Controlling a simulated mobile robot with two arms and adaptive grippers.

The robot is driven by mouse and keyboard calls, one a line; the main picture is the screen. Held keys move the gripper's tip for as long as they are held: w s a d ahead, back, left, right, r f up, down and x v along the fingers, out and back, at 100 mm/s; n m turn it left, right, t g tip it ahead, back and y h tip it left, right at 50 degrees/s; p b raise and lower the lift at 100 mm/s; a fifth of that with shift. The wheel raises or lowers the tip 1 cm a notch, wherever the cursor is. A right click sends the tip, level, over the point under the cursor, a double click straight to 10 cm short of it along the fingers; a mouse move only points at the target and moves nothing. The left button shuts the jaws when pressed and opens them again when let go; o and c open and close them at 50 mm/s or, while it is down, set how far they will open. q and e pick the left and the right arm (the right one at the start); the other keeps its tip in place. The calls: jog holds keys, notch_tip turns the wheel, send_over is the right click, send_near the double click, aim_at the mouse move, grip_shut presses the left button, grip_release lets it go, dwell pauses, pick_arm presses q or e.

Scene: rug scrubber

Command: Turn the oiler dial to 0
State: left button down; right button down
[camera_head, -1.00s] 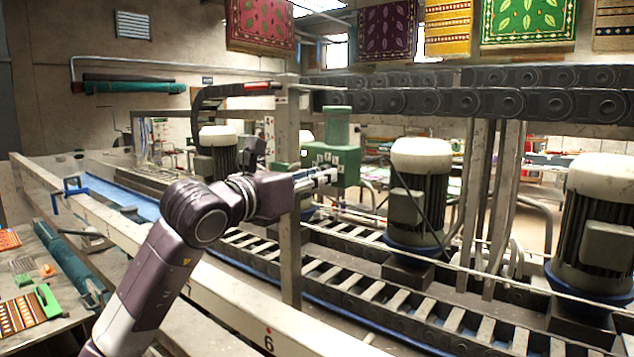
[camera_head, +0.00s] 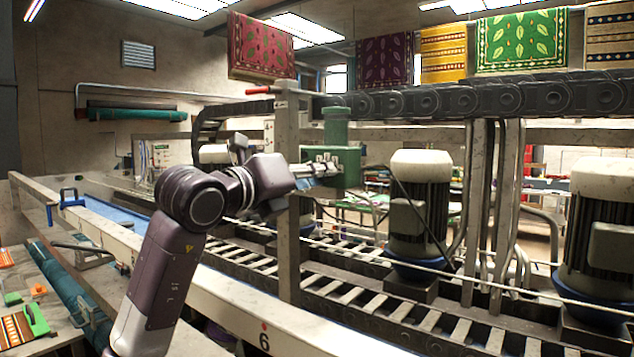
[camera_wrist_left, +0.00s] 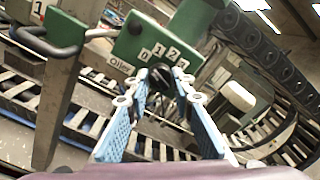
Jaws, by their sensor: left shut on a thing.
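The green oiler (camera_head: 345,160) is mounted beside a beige post above the conveyor. In the left wrist view its green face (camera_wrist_left: 135,40) carries white labels 0, 1, 2 and 3 in an arc and an "Oiler" tag. My left gripper (camera_head: 322,170) reaches the front of the oiler. In its wrist view my left gripper (camera_wrist_left: 168,78) has its blue-padded fingers closed around the dark dial (camera_wrist_left: 161,76) below the numbers. The fingers mostly hide the dial, so I cannot tell which number it points to. My right gripper is not in view.
The post (camera_head: 288,200) stands close to my left wrist. A long beige rail (camera_head: 235,315) runs beneath my arm. Motors with white caps (camera_head: 421,165) stand right of the oiler. A metal handle (camera_wrist_left: 45,42) shows near the oiler in the wrist view.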

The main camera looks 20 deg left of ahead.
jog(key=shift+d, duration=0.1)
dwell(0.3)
pick_arm(q)
jog(key=c, duration=1.7)
grip_release()
jog(key=shift+o, duration=0.2)
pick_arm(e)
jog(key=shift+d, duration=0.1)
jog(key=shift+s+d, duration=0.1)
pick_arm(q)
jog(key=v, duration=1.2)
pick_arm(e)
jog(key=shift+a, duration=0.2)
